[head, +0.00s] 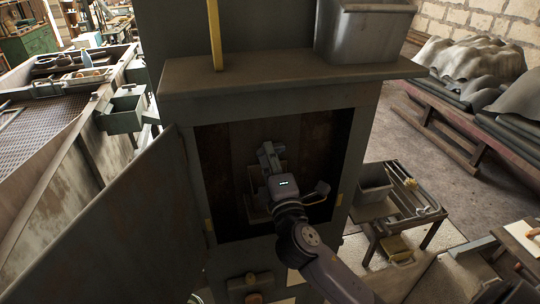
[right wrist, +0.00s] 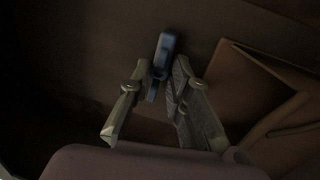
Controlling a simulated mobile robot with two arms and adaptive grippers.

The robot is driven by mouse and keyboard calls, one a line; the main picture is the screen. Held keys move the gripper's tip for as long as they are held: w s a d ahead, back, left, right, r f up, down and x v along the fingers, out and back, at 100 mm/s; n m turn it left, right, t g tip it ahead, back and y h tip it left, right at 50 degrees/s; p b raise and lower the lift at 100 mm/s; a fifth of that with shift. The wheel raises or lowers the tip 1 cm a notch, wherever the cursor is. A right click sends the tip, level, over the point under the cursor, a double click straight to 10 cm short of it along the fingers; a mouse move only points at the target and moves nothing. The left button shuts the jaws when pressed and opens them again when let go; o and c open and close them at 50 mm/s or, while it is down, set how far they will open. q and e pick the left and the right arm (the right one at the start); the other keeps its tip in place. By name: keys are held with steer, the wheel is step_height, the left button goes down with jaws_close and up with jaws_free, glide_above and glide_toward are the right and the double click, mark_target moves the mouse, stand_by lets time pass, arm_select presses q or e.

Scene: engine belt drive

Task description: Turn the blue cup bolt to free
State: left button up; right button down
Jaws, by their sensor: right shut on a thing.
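The blue cup bolt (right wrist: 166,50) shows in the right wrist view as a small blue upright piece against a dark brown surface. My right gripper (right wrist: 160,82) has its fingertips closed on the lower part of it. In the head view my right arm reaches through the cabinet's opening, and the right gripper (head: 282,187) is inside. The bolt cannot be made out clearly there, as my gripper and wrist are in front. My left gripper is not in view.
The cabinet (head: 367,130) has its door (head: 120,230) swung open to the left. A shelf (head: 270,80) with a grey bin (head: 362,35) juts out above the opening. A brown angular part (right wrist: 255,85) lies right of my fingers. A low table (head: 425,220) stands to the right.

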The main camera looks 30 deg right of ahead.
steer(key=shift+a+f, duration=0.1)
steer(key=shift+f, duration=0.1)
steer(key=c, duration=1.5)
jaws_free()
steer(key=shift+r, duration=0.1)
steer(key=shift+o, duration=0.2)
steer(key=v, duration=1.2)
